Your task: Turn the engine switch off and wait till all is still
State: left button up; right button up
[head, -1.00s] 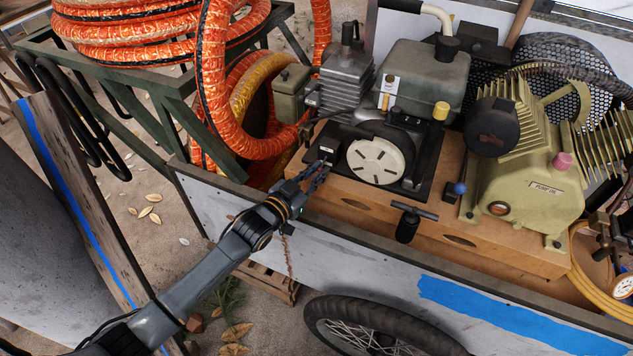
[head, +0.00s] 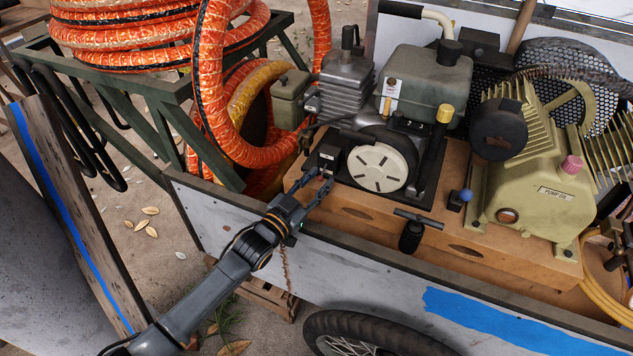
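The engine (head: 348,85), with its grey tank (head: 424,78) and white slotted recoil disc (head: 377,170), sits on a wooden base in the cart. A small black switch box (head: 328,154) with a pale label stands at the engine's left front corner. My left gripper (head: 313,178) is just in front of and below this box, its fingers spread and nothing between them. The toggle's position is too small to tell. The olive pump (head: 540,185) and its spoked wheel (head: 568,95) stand at the right. My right gripper is out of view.
The cart's side wall (head: 205,213) runs under my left arm. A T-handled black knob (head: 411,235) and a blue-tipped lever (head: 465,196) stand right of the gripper. Orange hose (head: 225,100) hangs from a green rack (head: 150,88) at the left.

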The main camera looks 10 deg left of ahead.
pick_arm(q)
jog(key=v, duration=1.2)
jog(key=shift+f, duration=0.1)
dwell(0.4)
